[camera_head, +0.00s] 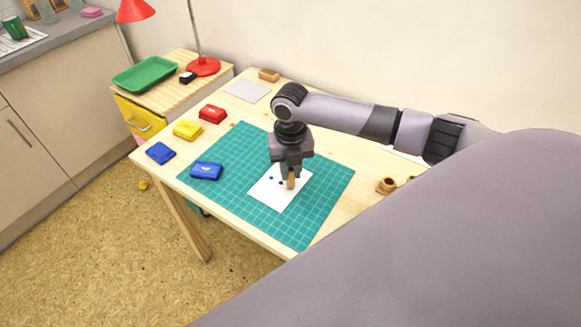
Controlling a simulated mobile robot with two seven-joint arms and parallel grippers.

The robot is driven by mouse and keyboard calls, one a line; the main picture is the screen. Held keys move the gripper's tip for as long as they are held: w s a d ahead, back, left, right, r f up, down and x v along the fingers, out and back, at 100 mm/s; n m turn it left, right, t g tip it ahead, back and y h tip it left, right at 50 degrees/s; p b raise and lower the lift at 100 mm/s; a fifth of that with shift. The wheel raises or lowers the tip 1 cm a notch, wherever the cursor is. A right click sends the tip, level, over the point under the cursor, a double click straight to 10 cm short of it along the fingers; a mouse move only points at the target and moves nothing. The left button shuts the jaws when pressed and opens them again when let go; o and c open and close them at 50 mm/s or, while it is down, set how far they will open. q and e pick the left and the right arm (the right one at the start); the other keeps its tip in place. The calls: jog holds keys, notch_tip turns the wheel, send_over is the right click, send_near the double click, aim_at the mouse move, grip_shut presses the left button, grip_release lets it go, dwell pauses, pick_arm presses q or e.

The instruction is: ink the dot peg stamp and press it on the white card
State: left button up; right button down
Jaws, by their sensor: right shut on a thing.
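My right gripper (291,176) is shut on the wooden peg stamp (291,183), which it holds upright over the white card (272,199). I cannot tell whether the stamp's lower end touches the card. The card lies on the green cutting mat (320,206). A blue inkpad (206,171) lies on the mat's left part, and another blue one (160,152), a yellow one (187,129) and a red one (212,114) stand left of the mat. My left gripper is not in view.
Small wooden stamps (386,185) stand right of the mat, and a wooden block (268,75) lies at the back. A grey sheet (248,91) lies behind the mat. A cabinet with a green tray (145,74) and a red lamp (203,66) adjoins the table's far left.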

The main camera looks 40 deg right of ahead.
jog(key=shift+f, duration=0.35)
dwell(0.7)
jog(key=shift+r, duration=0.1)
jog(key=shift+r+p, duration=0.5)
jog(key=shift+p, duration=0.15)
jog(key=shift+r, duration=0.1)
jog(key=shift+r, duration=2.7)
jog(key=shift+a, duration=0.1)
